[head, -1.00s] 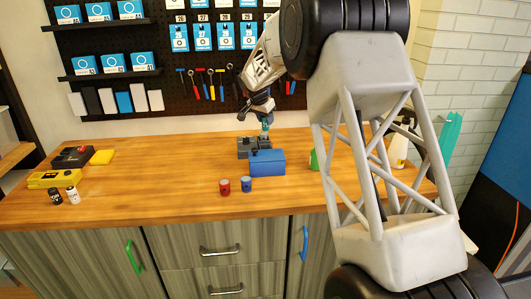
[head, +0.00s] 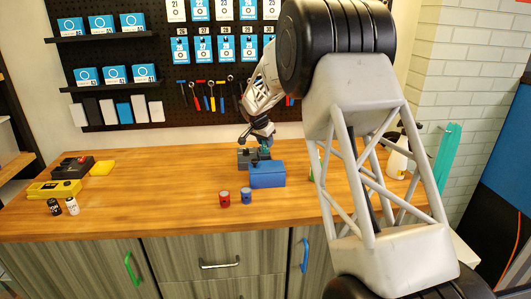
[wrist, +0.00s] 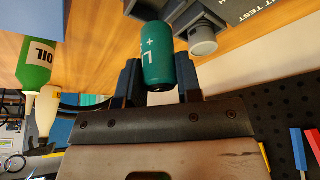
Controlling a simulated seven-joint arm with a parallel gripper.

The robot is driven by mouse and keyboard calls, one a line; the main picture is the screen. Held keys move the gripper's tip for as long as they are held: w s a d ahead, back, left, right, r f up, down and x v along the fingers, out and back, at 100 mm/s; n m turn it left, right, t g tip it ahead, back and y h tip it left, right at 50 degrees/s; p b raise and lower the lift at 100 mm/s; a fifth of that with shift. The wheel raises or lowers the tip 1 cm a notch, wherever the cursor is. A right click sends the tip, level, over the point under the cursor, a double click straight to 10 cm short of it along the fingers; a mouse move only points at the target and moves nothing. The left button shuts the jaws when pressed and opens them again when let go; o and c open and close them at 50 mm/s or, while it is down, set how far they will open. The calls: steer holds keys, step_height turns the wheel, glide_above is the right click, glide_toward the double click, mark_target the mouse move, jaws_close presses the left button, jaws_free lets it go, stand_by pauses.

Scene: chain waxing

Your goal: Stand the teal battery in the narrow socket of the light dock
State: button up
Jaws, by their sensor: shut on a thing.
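My gripper (head: 263,139) is shut on the teal battery (wrist: 157,55), which stands out between the two fingers in the wrist view. In the head view the battery (head: 265,149) is a small teal patch under the gripper, close above or beside the dark grey light dock (head: 246,158). The dock's grey body (wrist: 240,8), with lettering ending in "TEST", shows at the top of the wrist view. A round grey part (wrist: 203,42) of it stands just beside the battery. The narrow socket is not clearly visible, and I cannot tell whether the battery touches the dock.
A blue box (head: 267,175) stands in front of the dock and hides part of it. A red can (head: 224,199) and a blue can (head: 246,196) stand nearer. A green oil bottle (wrist: 36,66) shows in the wrist view. The left middle of the counter is clear.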

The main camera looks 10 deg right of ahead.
mark_target(266, 151)
steer(key=shift+f, duration=0.1)
steer(key=shift+f, duration=2.4)
steer(key=shift+f, duration=0.15)
steer(key=o, duration=1)
steer(key=v, duration=1.2)
steer(key=shift+r, duration=0.2)
